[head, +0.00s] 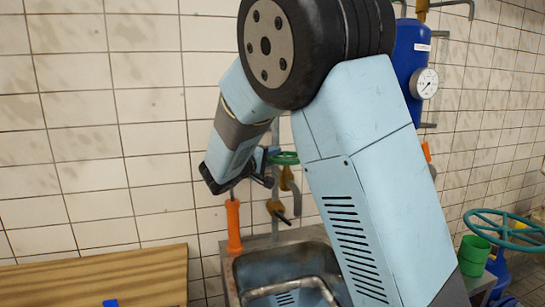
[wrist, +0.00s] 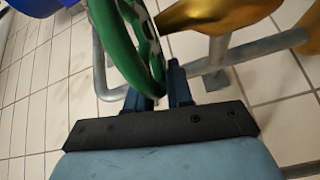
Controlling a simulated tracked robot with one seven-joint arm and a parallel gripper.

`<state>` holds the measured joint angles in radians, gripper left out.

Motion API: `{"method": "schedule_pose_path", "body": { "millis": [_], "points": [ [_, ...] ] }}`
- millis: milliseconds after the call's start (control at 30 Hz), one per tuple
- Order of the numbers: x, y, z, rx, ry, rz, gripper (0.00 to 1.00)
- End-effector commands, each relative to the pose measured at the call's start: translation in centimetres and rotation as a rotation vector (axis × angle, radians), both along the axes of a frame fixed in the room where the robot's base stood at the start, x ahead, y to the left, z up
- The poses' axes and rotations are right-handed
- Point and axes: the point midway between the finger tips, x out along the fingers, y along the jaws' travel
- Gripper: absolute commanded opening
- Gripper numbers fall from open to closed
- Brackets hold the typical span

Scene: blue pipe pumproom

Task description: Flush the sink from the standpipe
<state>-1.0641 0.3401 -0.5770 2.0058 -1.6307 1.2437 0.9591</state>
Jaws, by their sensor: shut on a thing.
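A green handwheel (head: 288,157) sits on the standpipe's brass valve above the sink. In the wrist view the green handwheel (wrist: 127,45) stands close, with its rim between my two fingers. My gripper (wrist: 158,88) is shut on that rim; in the head view my gripper (head: 268,160) is small and partly dark against the pipework. A brass body (wrist: 215,14) shows beyond the wheel. The metal sink (head: 238,284) is below, partly hidden by my arm. I cannot tell whether water is running.
An orange upright piece (head: 234,226) stands at the sink's left back corner. A wooden board (head: 150,275) lies at the lower left. At right are a blue vessel with a gauge (head: 427,83), a large teal handwheel (head: 485,222) and a green bucket (head: 473,254). The tiled wall is close behind.

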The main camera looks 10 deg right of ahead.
Motion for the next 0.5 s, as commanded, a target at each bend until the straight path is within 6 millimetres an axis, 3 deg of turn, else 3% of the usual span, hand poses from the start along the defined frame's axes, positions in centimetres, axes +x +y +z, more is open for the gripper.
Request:
{"method": "schedule_pose_path", "body": {
  "millis": [33, 500],
  "points": [
    [-0.18, -0.08, -0.72, 0.000, 0.013, -0.004, 0.00],
    [-0.04, -0.15, -0.76, 0.000, 0.013, -0.037, 0.00]
  ]
}}
